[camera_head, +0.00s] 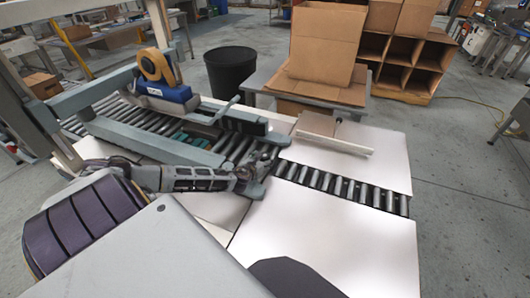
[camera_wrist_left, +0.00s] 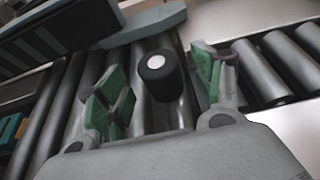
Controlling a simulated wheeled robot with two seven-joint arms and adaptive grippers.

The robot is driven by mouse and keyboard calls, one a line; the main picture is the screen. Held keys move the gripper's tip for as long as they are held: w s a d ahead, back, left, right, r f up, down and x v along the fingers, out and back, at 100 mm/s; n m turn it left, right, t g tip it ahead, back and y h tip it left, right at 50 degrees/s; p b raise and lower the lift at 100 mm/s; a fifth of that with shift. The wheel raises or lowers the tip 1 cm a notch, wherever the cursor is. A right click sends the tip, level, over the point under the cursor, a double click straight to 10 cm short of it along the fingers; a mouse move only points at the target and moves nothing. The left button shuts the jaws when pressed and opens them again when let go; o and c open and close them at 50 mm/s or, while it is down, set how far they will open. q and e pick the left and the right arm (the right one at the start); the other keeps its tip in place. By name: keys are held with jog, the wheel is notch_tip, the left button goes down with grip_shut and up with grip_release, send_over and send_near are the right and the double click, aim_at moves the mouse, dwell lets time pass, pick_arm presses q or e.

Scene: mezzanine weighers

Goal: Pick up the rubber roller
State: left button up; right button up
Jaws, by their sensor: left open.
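The rubber roller is most likely the short black cylinder with a pale round end (camera_wrist_left: 158,68) in the left wrist view. It is over the metal conveyor rollers, between the green-padded fingers of my left gripper (camera_wrist_left: 157,82). The fingers are spread, one on each side, with a visible gap to it. In the head view my left gripper (camera_head: 258,172) is low over the conveyor beside the sealing machine. I cannot make out the black cylinder there, since the gripper covers that spot. My right gripper is not in view.
A carton sealer (camera_head: 150,135) with a blue and tan tape head (camera_head: 160,82) spans the conveyor on the left. White panels (camera_head: 320,240) flank the rollers (camera_head: 340,185). An open cardboard box (camera_head: 325,45), a black bin (camera_head: 231,72) and wooden cubbyholes (camera_head: 405,68) stand behind.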

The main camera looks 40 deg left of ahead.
aim_at(263, 159)
pick_arm(q)
jog(key=shift+x, duration=0.85)
jog(key=shift+w+a+f, duration=0.15)
jog(key=shift+w+f, duration=0.05)
jog(key=shift+w, duration=0.3)
jog(key=shift+w+b, duration=0.15)
jog(key=shift+b, duration=0.15)
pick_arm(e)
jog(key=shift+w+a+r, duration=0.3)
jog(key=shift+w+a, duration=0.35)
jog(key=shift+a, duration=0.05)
pick_arm(q)
jog(key=c, duration=0.7)
jog(key=shift+a, duration=0.1)
jog(key=c, duration=0.5)
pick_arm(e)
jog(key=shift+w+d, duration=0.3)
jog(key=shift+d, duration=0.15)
